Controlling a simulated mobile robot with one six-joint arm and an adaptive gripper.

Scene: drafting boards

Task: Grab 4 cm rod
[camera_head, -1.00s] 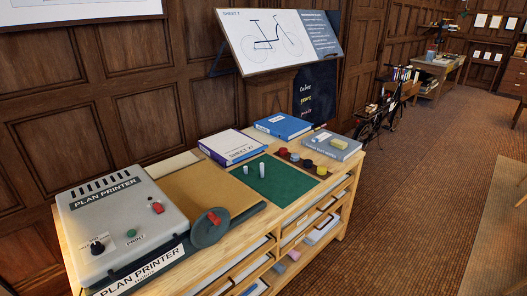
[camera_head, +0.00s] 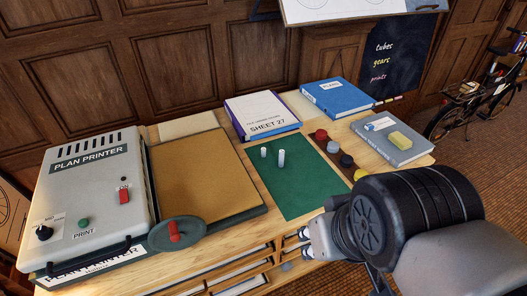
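Two pale upright rods stand on the green mat (camera_head: 305,185). One is a shorter rod (camera_head: 263,153) on the left, and the other is a taller rod (camera_head: 281,159) just right of it. No length marks are readable, so I cannot tell which one is 4 cm. My gripper (camera_head: 305,242) is at the near edge of the table, in front of and to the right of the rods. Its pale fingertips appear apart, with nothing between them. It is clear of both rods.
Coloured round pieces, including a red one (camera_head: 321,135), lie right of the mat. Binders (camera_head: 262,116) lie behind.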

